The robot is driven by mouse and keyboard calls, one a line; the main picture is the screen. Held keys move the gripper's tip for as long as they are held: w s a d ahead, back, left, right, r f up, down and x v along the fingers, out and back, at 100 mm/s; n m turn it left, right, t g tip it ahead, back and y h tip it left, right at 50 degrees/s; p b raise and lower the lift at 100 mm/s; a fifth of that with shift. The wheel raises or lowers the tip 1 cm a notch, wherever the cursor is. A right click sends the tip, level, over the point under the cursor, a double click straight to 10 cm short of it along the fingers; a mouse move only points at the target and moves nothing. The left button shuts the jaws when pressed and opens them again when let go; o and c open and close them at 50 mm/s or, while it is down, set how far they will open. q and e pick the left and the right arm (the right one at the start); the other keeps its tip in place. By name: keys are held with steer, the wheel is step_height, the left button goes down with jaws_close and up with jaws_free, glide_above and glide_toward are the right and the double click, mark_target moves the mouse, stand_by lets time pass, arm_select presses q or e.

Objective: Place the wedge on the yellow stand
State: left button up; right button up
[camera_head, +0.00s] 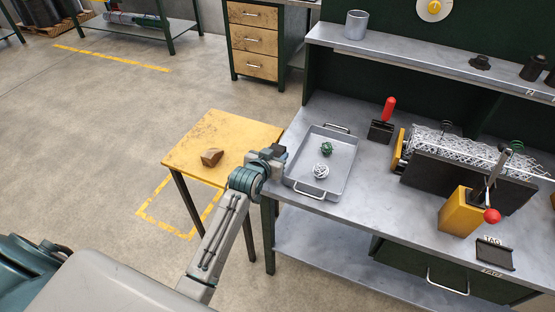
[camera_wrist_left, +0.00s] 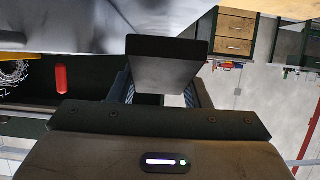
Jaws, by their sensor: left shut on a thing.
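The yellow stand (camera_head: 235,128) is a small yellow-topped table at the left end of the grey workbench. A brown, wedge-shaped wooden block (camera_head: 211,157) lies on its top, apart from my gripper. My left gripper (camera_head: 272,154) is above the gap between the stand's right edge and the bench. It is shut on a dark grey block, which shows between the fingers in the left wrist view (camera_wrist_left: 165,66). The held block's full shape is hidden. My right gripper is not in view.
A grey tray (camera_head: 345,170) with a green ball (camera_head: 327,149) and a white ball (camera_head: 320,171) sits on the bench just right of my gripper. Behind it stands a red-handled tool (camera_head: 388,108). The stand's top is free around the brown block.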

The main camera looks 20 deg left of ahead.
arm_select(q)
step_height(320, 180, down, 2)
steer(key=shift+f, duration=0.45)
steer(key=shift+f, duration=0.15)
steer(key=o, duration=0.9)
